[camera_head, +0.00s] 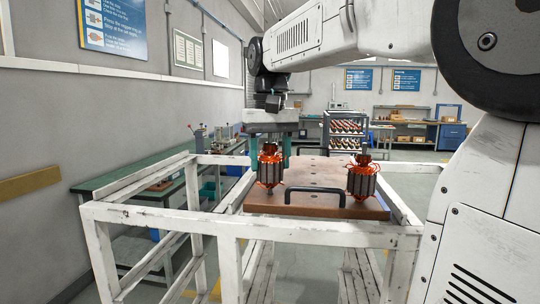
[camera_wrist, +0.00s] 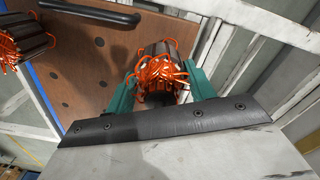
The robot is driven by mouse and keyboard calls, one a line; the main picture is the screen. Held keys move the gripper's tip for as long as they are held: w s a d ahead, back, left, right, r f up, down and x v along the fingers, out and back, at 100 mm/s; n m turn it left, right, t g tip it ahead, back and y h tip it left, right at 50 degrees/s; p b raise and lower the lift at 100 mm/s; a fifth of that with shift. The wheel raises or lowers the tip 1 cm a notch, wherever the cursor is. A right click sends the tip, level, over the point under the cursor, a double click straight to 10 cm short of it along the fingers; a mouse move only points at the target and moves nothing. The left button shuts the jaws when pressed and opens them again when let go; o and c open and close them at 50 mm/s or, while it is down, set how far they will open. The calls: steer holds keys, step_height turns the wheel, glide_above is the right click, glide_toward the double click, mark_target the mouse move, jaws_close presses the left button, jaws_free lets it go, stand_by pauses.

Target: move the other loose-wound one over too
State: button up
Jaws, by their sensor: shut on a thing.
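My gripper (camera_head: 270,158) is shut on an armature (camera_head: 270,172) with a dark core and loose orange windings. It hangs upright at the left side of the brown board (camera_head: 320,172); I cannot tell whether its lower shaft touches the board. In the wrist view the held armature (camera_wrist: 158,68) sits between my green fingers (camera_wrist: 162,93), orange wire loops sticking out. A second armature (camera_head: 362,180) with similar orange windings stands upright at the board's right side. It also shows at the left edge of the wrist view (camera_wrist: 24,36), partly cut off.
The board has a black handle (camera_head: 315,192) at its near edge and rests on a white slatted frame (camera_head: 250,226). A green-topped bench (camera_head: 125,176) is at the left. A rack of several armatures (camera_head: 345,128) stands behind. The board's middle is clear.

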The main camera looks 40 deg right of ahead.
steer(key=shift+f, duration=0.8)
stand_by(0.6)
steer(key=o, duration=1.5)
steer(key=shift+c, duration=0.2)
steer(key=shift+r, duration=3.9)
steer(key=shift+r, duration=0.1)
step_height(320, 180, up, 8)
steer(key=shift+f, duration=0.2)
